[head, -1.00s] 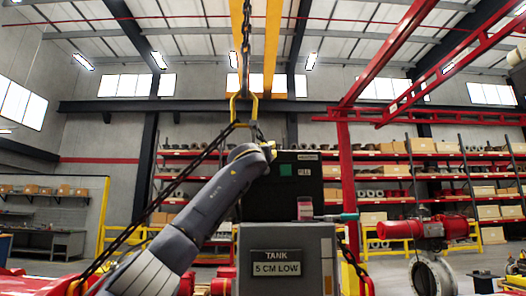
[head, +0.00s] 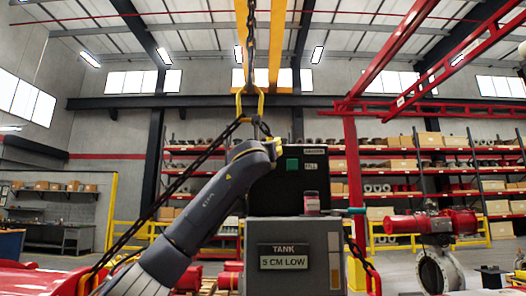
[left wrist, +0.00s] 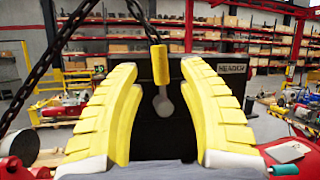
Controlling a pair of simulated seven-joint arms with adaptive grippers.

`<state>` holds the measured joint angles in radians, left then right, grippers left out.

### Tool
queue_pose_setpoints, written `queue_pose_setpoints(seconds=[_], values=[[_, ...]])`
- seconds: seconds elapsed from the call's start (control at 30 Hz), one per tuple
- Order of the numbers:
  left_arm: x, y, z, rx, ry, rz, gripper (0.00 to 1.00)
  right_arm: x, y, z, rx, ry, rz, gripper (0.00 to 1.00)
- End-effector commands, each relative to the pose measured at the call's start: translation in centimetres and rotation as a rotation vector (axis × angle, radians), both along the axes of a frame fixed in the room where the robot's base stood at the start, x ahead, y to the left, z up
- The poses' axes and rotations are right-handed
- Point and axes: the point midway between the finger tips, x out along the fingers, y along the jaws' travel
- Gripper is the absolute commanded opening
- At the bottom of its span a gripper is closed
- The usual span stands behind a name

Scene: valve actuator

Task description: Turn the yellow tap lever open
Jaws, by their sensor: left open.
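The yellow tap lever (left wrist: 158,63) stands upright on a grey round pivot (left wrist: 163,103) against the front of a dark box. In the left wrist view it lies between the two yellow fingers of my left gripper (left wrist: 150,85), which are spread wide. The lever looks a little beyond the fingers, with no contact visible. In the head view my left gripper (head: 278,148) is at the dark box (head: 290,190), mostly hidden by its own wrist, and the lever is hidden there. My right gripper is in neither view.
The box sits on a grey tank unit (head: 325,240) with a "TANK" display (head: 284,257). Chains (head: 180,185) slant past on the left. A red valve actuator (head: 405,224) stands right.

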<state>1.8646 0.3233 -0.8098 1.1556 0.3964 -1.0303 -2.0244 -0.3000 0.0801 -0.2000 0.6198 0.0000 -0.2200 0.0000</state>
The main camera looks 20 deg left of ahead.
Motion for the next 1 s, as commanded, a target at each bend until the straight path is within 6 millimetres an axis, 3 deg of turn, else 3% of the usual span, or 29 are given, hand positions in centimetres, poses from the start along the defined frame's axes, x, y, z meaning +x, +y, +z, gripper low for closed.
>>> queue_pose_setpoints(seconds=[0.5,1.0], values=[[-5.2,-0.3,-2.3,0.0,-0.001,-0.001,0.41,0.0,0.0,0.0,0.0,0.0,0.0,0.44],[-6.3,-0.4,-2.8,0.001,-0.001,0.001,0.41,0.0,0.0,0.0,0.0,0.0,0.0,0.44]])
